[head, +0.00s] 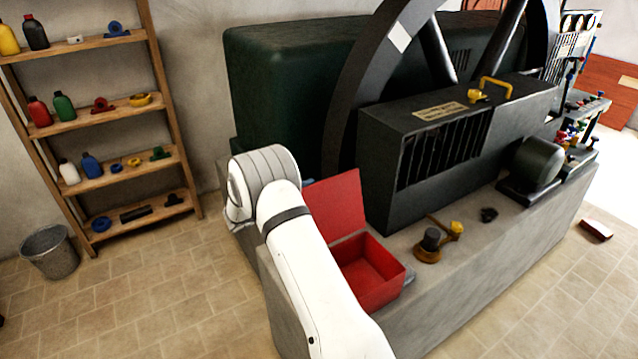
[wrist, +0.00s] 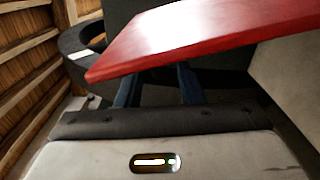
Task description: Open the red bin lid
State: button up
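The red bin (head: 378,283) sits on the grey machine base, and its inside looks empty. Its red lid (head: 338,205) stands raised at the back left edge, well clear of the opening. In the wrist view the lid (wrist: 200,38) crosses the upper part as a tilted red panel. My gripper (wrist: 158,88) shows there as two dark fingers with a gap between them. The lid hides their tips, so I cannot tell whether they touch it. In the head view my white arm reaches toward the lid's left side, and my gripper is hidden.
A dark machine housing (head: 412,185) and a large wheel (head: 355,90) stand behind the bin. A brass and black fitting (head: 432,243) is to its right. A wooden shelf (head: 122,102) and a metal bucket (head: 50,254) stand left. Tiled floor between is clear.

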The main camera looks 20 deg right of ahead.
aim_at(321, 186)
jog(key=p+x, duration=0.1)
jog(key=x, duration=0.4)
jog(key=shift+s+d, duration=0.1)
jog(key=shift+d, duration=0.1)
grip_shut()
jog(key=shift+a, duration=0.1)
